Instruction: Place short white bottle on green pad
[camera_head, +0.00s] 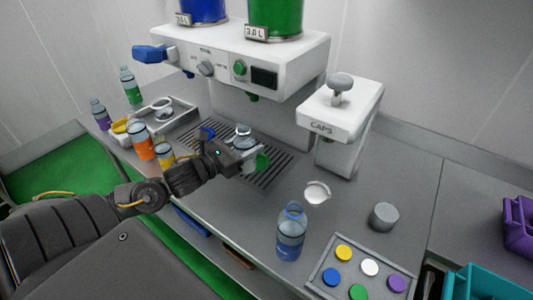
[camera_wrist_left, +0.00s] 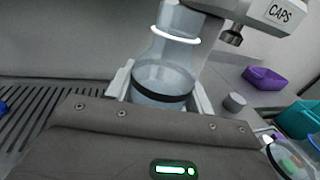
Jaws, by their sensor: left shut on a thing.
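My left gripper (camera_head: 249,157) is shut on a short clear bottle (camera_head: 243,139) with a white neck ring. In the left wrist view the bottle (camera_wrist_left: 164,84) stands roughly upright between the two fingers, with a dark band around it. The green pad (camera_head: 263,161) shows just right of the gripper on the drip grate, below the green tank's spout; the gripper hides part of it. I cannot tell whether the bottle touches the pad or grate. My right gripper is not in view.
A blue pad (camera_head: 207,133) lies left on the grate. The dispenser (camera_head: 222,58) hangs above, and the caps machine (camera_head: 341,110) stands right. A blue-labelled bottle (camera_head: 290,235), white ring (camera_head: 317,192), grey cylinder (camera_head: 383,217) and cap tray (camera_head: 322,266) are in front. Filled bottles (camera_head: 143,143) stand left.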

